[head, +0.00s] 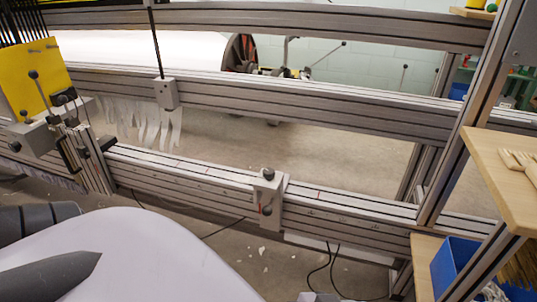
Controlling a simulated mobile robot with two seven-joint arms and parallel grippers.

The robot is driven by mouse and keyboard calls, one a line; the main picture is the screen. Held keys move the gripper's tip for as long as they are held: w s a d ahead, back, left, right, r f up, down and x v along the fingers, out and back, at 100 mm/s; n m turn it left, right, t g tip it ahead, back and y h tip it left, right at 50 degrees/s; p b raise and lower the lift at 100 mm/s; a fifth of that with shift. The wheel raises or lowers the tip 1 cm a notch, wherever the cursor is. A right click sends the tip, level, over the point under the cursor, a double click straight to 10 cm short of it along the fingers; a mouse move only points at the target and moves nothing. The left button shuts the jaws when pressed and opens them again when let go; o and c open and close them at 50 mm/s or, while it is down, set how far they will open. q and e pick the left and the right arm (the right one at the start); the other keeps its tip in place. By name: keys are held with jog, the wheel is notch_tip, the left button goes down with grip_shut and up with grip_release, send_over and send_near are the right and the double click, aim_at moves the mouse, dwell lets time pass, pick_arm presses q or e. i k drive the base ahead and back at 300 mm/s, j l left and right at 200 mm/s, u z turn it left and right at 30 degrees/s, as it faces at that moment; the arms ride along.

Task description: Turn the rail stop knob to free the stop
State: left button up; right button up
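The rail stop (270,189) is a light grey block clamped on the lower aluminium rail (206,182), right of the picture's middle. A dark round knob (266,210) sits on its front face, and another dark knob (268,174) sits on its top. I cannot tell from this view how tight either knob is. Neither of my grippers can be made out. Only dark and white parts of my own body show at the lower left, well apart from the stop.
A carriage with a yellow plate (34,82) and dark levers stands on the rail's left end. An upper rail with a small grey block (166,93) runs behind. At right are an upright post, a wooden shelf (500,167) with brushes and a blue bin (455,266). Cables hang below.

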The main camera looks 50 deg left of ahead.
aim_at(268, 173)
jog(key=j+z, duration=0.15)
jog(key=j, duration=1.85)
